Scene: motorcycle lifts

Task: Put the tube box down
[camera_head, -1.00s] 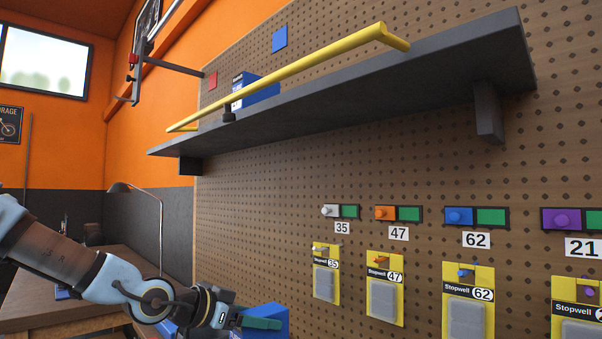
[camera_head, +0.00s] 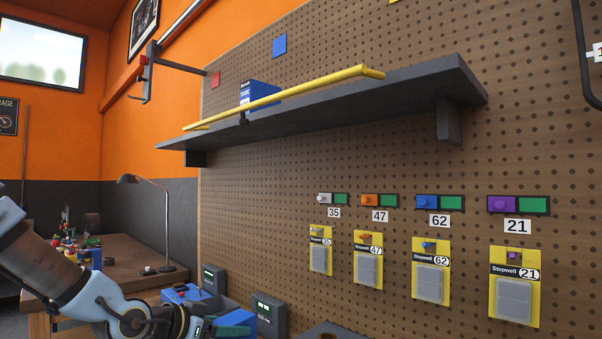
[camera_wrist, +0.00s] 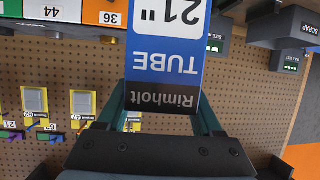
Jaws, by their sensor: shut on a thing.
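The tube box (camera_wrist: 165,60) is blue and white with a black "Rimholt" band, and its print appears upside down in the wrist view. My gripper (camera_wrist: 163,104) is shut on it, with one teal finger along each side. In the head view my gripper (camera_head: 234,328) is low in the picture, in front of the pegboard and near the workbench. Most of the held box is hidden or cut off there. Another blue box (camera_head: 262,92) stands on the high shelf behind the yellow rail.
The dark shelf (camera_head: 330,112) with its yellow rail (camera_head: 290,97) juts out above. Numbered yellow Stopwell packs (camera_head: 430,272) hang on the pegboard. Dark labelled units (camera_head: 270,316) stand beside my gripper. The wooden workbench (camera_head: 120,262) carries a lamp (camera_head: 166,225) and clutter at the left.

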